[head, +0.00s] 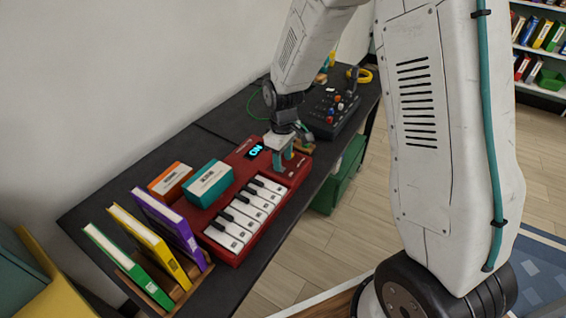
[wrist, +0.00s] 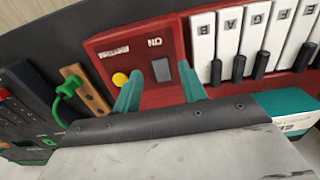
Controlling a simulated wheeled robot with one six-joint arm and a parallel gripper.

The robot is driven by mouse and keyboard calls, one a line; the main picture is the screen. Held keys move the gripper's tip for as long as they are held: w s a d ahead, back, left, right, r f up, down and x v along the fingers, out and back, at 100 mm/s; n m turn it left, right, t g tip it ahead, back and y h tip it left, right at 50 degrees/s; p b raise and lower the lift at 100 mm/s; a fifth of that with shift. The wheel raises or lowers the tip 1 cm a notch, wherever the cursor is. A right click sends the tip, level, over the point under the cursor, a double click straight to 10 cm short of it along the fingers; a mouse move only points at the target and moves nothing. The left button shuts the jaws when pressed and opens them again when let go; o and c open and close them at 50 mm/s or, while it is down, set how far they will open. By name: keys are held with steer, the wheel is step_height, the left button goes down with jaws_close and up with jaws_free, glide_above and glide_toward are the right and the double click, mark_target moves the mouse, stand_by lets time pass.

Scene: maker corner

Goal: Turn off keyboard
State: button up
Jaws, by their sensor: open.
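The red keyboard (head: 233,247) lies on the dark bench, with white and black keys along its front and a small display (head: 256,150) lit with cyan letters that look like "ON". My gripper (head: 283,160) is over the keyboard's right end, its teal fingers pointing down. In the wrist view my gripper (wrist: 161,84) is open, with empty space between the fingers. A grey switch (wrist: 161,70) with "ON" printed beside it lies just beyond the fingertips, nearer one finger. A yellow button (wrist: 120,79), apparently labelled "RHYTHM", is by the other finger. Whether the fingers touch the panel cannot be told.
A teal box (head: 209,184) and an orange box (head: 170,180) sit at the keyboard's back left. Several books (head: 160,235) stand in a wooden rack at the left. A dark control box (head: 330,112) with coloured knobs and a green cable (wrist: 67,86) lie on the other side.

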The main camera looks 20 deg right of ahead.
steer(key=shift+f, duration=1.15)
steer(key=shift+c, duration=0.3)
jaws_close()
steer(key=shift+w+a+r+g+h, duration=0.1)
steer(key=shift+w+a+g+h, duration=0.1)
steer(key=shift+g+h, duration=0.35)
steer(key=shift+w+a+g+h, duration=0.15)
steer(key=shift+g+h, duration=0.2)
steer(key=shift+g, duration=0.3)
steer(key=shift+d, duration=0.1)
steer(key=shift+o, duration=0.3)
jaws_free()
steer(key=shift+r, duration=0.1)
steer(key=v, duration=0.7)
steer(key=shift+r, duration=0.3)
